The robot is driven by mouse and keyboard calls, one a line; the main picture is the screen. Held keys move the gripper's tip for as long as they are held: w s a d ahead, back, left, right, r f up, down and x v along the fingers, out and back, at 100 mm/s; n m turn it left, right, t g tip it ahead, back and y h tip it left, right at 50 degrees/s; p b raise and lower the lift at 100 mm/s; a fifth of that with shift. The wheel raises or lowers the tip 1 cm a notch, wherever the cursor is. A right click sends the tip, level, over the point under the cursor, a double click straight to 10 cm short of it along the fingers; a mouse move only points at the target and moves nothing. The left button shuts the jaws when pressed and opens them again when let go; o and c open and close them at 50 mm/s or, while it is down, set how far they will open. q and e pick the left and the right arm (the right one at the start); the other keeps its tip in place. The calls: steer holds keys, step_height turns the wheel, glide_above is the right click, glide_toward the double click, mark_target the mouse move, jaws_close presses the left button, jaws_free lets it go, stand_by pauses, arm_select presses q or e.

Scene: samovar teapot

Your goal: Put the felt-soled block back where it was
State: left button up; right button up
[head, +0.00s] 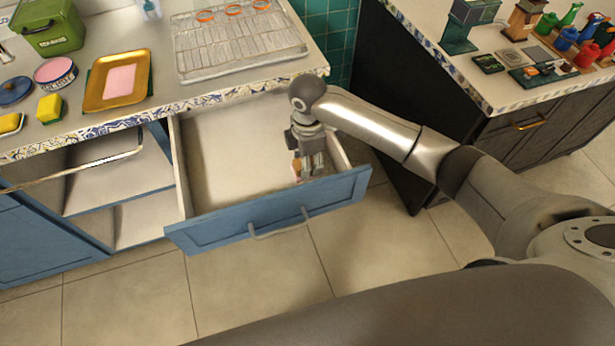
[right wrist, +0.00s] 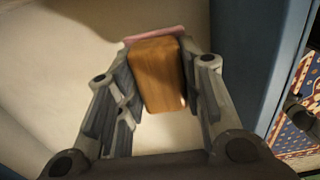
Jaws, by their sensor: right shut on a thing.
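The felt-soled block (right wrist: 157,75) is a wooden brown block with a pink layer at its far end, in the right wrist view. My right gripper (right wrist: 160,85) is shut on it, a finger on either side. In the head view my right gripper (head: 309,168) is inside the open blue drawer (head: 230,175), near its front right corner. The block shows there only as a small brownish patch (head: 297,165). I cannot tell whether the block touches the drawer floor. My left gripper is not in view.
The rest of the drawer looks empty. On the counter above stand a gold tray (head: 140,75), a wire rack (head: 235,55), a green box (head: 50,27), a yellow sponge (head: 49,108) and a pink round tin (head: 55,72). An open cabinet (head: 115,190) is left of the drawer.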

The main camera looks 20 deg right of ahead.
steer(key=shift+f, duration=3.05)
steer(key=o, duration=0.9)
steer(key=shift+f, duration=0.15)
step_height(320, 180, up, 12)
steer(key=shift+r, duration=0.2)
